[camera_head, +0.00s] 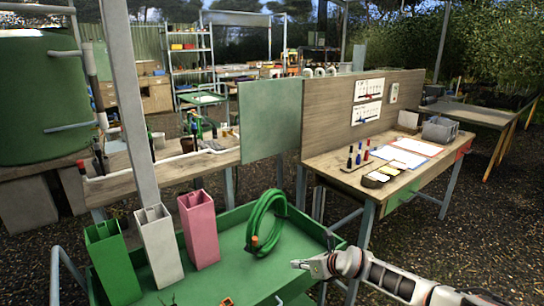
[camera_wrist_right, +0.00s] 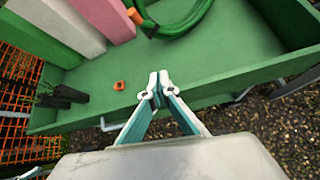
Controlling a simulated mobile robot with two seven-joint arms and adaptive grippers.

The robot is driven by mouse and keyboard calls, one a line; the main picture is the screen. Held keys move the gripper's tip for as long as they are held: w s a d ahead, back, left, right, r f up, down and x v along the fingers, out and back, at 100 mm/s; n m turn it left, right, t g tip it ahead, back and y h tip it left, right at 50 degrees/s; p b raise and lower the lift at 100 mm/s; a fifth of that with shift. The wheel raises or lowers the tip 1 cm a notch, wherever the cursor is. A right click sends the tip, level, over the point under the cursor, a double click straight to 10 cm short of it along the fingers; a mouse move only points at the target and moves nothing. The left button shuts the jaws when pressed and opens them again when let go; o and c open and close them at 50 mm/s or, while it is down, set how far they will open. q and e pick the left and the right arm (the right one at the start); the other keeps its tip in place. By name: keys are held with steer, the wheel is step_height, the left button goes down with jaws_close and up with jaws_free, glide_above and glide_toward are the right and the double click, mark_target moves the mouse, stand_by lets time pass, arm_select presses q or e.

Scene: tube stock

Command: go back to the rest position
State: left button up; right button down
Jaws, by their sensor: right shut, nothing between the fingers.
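My right gripper (camera_head: 312,264) comes in from the lower right in the head view, beside the right end of a green tray cart (camera_head: 230,262). In the right wrist view my right gripper (camera_wrist_right: 156,86) is shut with nothing between its fingertips, in front of the tray's edge. My left gripper is not in view. In the tray stand a green (camera_head: 113,262), a white (camera_head: 159,245) and a pink square tube (camera_head: 198,229), all upright. A coiled green hose (camera_head: 267,226) rests to their right. A small orange piece (camera_wrist_right: 119,86) lies on the tray floor.
A wooden workbench (camera_head: 437,165) with bottles and papers stands behind on the right. Another bench (camera_head: 170,172) with tools is at the left, near a large green tank (camera_head: 40,100). Dark gravel ground (camera_head: 470,225) is open at the right.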

steer(key=s+a+f+m+t+y, duration=0.2)
steer(key=s+a+m, duration=0.4)
steer(key=s+m, duration=0.25)
steer(key=s+a+f+m+t+y, duration=0.1)
steer(key=s+a+f+m, duration=0.1)
steer(key=s+a+m, duration=0.65)
steer(key=s+d+f+m+h, duration=0.2)
steer(key=s+d+m+h, duration=0.2)
steer(key=s+d+m, duration=0.6)
steer(key=s+d+f+m+h, duration=0.3)
steer(key=s+d+m, duration=0.7)
steer(key=s+d, duration=0.5)
steer(key=shift+f+h, duration=0.25)
steer(key=shift+h, duration=0.25)
steer(key=shift+s, duration=0.1)
